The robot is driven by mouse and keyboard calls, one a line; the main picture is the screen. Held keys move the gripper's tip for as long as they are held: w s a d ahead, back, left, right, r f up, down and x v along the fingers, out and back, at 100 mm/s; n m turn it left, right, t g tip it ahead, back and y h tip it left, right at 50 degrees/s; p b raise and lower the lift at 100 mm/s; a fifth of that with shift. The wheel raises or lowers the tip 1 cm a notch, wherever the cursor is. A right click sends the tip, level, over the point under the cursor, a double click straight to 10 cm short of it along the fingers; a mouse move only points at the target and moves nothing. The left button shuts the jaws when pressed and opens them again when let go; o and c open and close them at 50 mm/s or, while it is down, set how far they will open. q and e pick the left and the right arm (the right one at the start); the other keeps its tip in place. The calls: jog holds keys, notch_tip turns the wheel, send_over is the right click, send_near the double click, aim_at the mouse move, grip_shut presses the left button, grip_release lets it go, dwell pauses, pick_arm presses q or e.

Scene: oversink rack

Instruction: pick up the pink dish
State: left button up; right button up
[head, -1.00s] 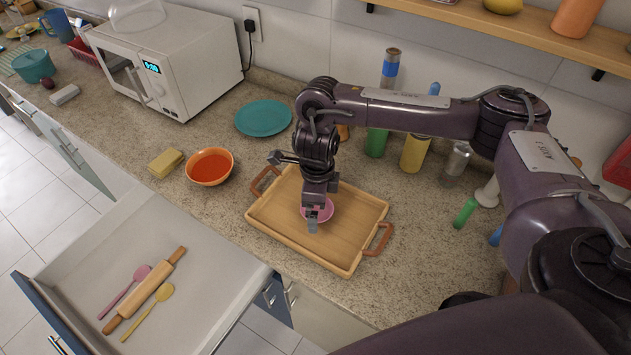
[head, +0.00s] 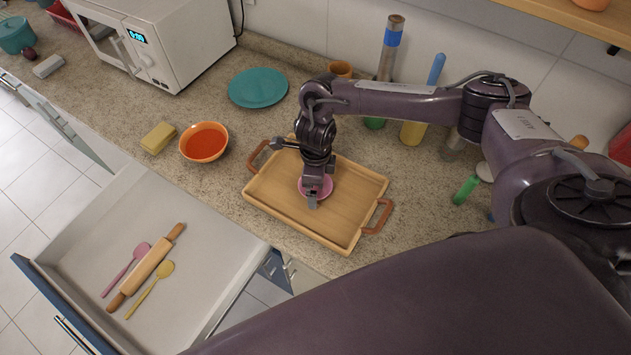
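The pink dish (head: 326,186) is a small round bowl lying in the wooden tray (head: 351,233) on the counter. My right gripper (head: 312,200) comes down over the dish, with its fingers at the dish's near-left part. The wrist and fingers hide part of the dish. Whether the fingers are closed on the rim cannot be made out from this angle. My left gripper is not in view.
The tray has brown handles. An orange bowl of red liquid (head: 204,142), a yellow sponge (head: 158,138) and a teal plate (head: 258,88) lie to the left. Bottles stand behind my arm. An open drawer (head: 205,230) holds a rolling pin (head: 146,268) and two spoons.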

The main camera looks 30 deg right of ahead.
jog(key=shift+f, duration=0.15)
jog(key=c, duration=1)
jog(key=shift+o, duration=0.2)
